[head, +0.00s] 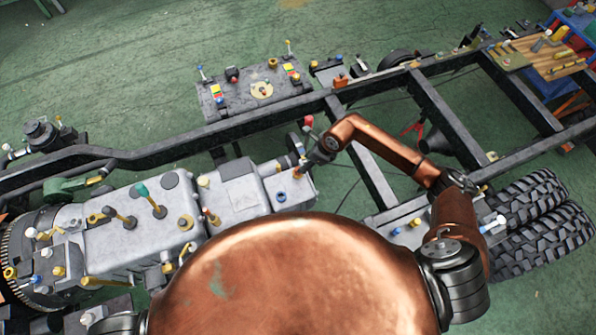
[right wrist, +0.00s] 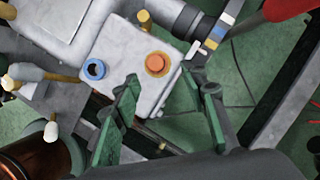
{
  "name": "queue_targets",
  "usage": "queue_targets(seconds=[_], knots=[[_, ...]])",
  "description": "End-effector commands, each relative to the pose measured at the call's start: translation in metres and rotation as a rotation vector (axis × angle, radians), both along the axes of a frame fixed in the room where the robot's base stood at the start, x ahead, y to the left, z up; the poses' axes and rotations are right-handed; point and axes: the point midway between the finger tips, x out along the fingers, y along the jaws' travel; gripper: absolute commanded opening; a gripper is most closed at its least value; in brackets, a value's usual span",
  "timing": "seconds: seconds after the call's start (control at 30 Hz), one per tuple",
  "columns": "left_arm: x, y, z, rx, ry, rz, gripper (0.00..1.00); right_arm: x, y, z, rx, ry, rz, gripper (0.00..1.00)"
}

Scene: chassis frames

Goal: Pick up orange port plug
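The orange port plug (right wrist: 158,63) is a round orange cap with a raised centre, seated on a grey metal housing (right wrist: 128,50) in the right wrist view. My right gripper (right wrist: 161,80) is open, its green-padded fingers apart and empty. The plug shows just beyond and between the fingertips. In the head view my right gripper (head: 312,158) reaches over the right end of the grey engine block (head: 240,195); I cannot clearly make out the plug there. My left gripper is not in view.
A blue ring-shaped port (right wrist: 94,69) lies left of the plug, and a yellow plug (right wrist: 145,20) stands behind it. Dark frame rails (head: 440,110) run beside the block. Several knobs and levers rise from the block's left part.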

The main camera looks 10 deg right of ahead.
Motion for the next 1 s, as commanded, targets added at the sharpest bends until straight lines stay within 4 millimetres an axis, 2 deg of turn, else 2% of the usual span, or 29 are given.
queue_targets(seconds=[0.17, 0.3, 0.5, 0.73, 1.0], knots=[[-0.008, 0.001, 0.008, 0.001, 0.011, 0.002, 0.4, 0.002, 0.009, -0.016, 0.003, 0.005, -0.001, 0.4], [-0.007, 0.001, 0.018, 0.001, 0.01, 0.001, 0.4, 0.003, 0.019, -0.034, 0.005, 0.006, -0.003, 0.4], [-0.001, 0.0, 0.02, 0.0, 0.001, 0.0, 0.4, 0.008, 0.023, -0.055, 0.004, 0.002, -0.005, 0.4], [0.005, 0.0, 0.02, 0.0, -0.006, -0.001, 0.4, 0.009, 0.023, -0.057, 0.004, 0.002, -0.006, 0.4], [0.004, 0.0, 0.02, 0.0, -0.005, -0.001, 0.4, 0.008, 0.023, -0.056, 0.004, 0.002, -0.006, 0.22]])
